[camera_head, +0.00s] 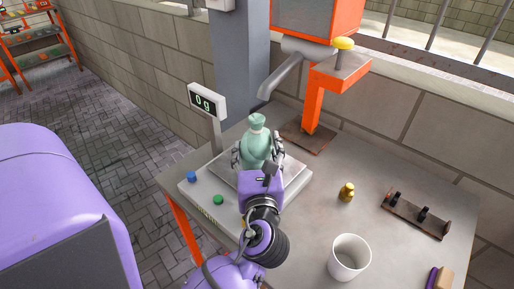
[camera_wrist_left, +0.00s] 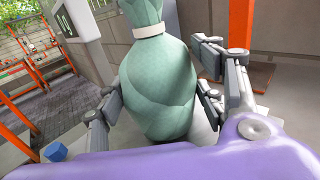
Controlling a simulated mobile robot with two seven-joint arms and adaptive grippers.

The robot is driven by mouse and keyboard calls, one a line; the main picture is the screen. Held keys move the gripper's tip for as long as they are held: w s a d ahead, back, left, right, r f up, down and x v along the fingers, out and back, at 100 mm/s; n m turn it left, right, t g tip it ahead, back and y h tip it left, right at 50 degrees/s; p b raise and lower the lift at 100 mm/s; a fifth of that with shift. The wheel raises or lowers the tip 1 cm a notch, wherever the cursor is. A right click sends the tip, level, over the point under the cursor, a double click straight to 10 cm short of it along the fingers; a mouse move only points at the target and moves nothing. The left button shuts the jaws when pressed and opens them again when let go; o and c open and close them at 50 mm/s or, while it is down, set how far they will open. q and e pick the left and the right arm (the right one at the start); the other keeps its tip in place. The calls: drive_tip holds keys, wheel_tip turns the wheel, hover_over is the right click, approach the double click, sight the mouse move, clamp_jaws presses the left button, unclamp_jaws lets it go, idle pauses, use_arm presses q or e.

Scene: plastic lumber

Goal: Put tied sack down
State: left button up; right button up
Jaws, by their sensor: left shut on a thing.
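The tied sack (camera_head: 259,143) is pale green with a narrow tied neck and a white band. It stands upright over the scale's metal plate (camera_head: 286,178); I cannot tell whether its base touches the plate. My left gripper (camera_head: 259,157) is around the sack's body, with fingers on both sides. In the left wrist view, the sack (camera_wrist_left: 158,75) fills the middle between the fingers of my left gripper (camera_wrist_left: 155,105), and its lower part is partly hidden. The scale's display (camera_head: 207,102) reads 0 g. My right gripper is not in view.
An orange dispenser with a spout (camera_head: 285,77) stands behind the scale. A brass weight (camera_head: 346,192), a white cup (camera_head: 348,258), a dark rack (camera_head: 415,214) and a brush (camera_head: 440,278) are on the table's right side. Bare tabletop (camera_head: 310,215) lies between the scale and cup.

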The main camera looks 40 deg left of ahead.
use_arm(q)
drive_tip(key=shift+s, duration=0.15)
drive_tip(key=shift+d+r, duration=0.1)
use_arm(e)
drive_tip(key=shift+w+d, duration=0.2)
use_arm(q)
drive_tip(key=o, duration=1.3)
drive_tip(key=shift+f, duration=0.25)
drive_tip(key=o, duration=0.4)
drive_tip(key=shift+o, duration=0.2)
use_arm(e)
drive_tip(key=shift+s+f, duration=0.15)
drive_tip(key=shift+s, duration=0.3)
use_arm(q)
drive_tip(key=shift+r, duration=0.15)
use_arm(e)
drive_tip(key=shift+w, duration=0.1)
